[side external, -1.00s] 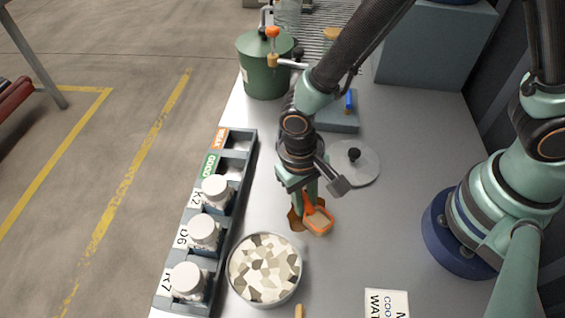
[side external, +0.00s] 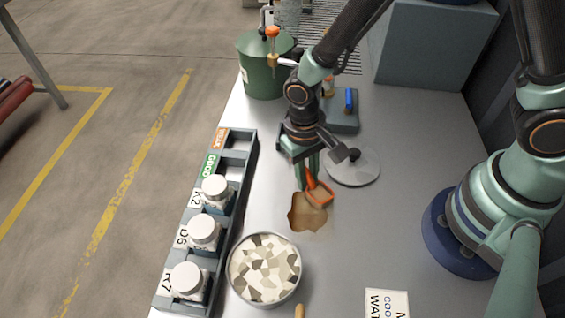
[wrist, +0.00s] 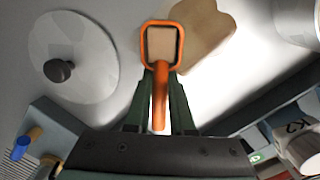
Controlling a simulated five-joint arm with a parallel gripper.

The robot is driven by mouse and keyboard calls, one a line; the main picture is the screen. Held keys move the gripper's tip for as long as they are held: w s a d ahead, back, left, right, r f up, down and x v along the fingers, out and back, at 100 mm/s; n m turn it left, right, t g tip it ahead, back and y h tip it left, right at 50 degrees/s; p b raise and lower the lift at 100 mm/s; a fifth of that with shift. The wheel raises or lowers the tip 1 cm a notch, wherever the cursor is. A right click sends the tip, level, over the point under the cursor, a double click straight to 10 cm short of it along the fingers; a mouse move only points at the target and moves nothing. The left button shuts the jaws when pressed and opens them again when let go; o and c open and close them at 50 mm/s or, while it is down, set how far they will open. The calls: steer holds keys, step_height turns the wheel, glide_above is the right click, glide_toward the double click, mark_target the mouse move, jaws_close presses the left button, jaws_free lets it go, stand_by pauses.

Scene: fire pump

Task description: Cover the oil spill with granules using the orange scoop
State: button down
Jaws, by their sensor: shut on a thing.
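The orange scoop (side external: 318,193) is held by its handle in my gripper (side external: 308,172). In the wrist view the scoop (wrist: 163,24) points away from the fingers (wrist: 160,108), and its inside looks tan; I cannot tell whether that is a load of granules. The brown oil spill (side external: 306,214) lies on the bench just in front of the scoop in the side view. It also shows as a tan patch in the wrist view (wrist: 203,30). The scoop is at the spill's edge; its height is unclear. The round pan (side external: 232,286) holds pale, mottled granules (side external: 264,266).
A rack (side external: 250,150) with several white-capped jars (side external: 204,232) stands at left. A round lid (side external: 360,170) with a black knob lies right of my gripper. A green can (side external: 262,78) stands behind. A white sign (side external: 386,303) is at front right.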

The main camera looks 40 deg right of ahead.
mark_target(284, 211)
steer(key=shift+w+d, duration=0.1)
steer(key=shift+d, duration=0.05)
steer(key=shift+w+d+r, duration=0.1)
steer(key=shift+w+d, duration=1)
steer(key=shift+w+a, duration=0.75)
steer(key=shift+a, duration=0.05)
steer(key=shift+s+a, duration=4.75)
steer(key=shift+w+a, duration=0.7)
steer(key=shift+w, duration=0.05)
steer(key=shift+w+d, duration=1.2)
steer(key=shift+w, duration=0.05)
steer(key=shift+w+d, duration=3.5)
steer(key=shift+r, duration=2.9)
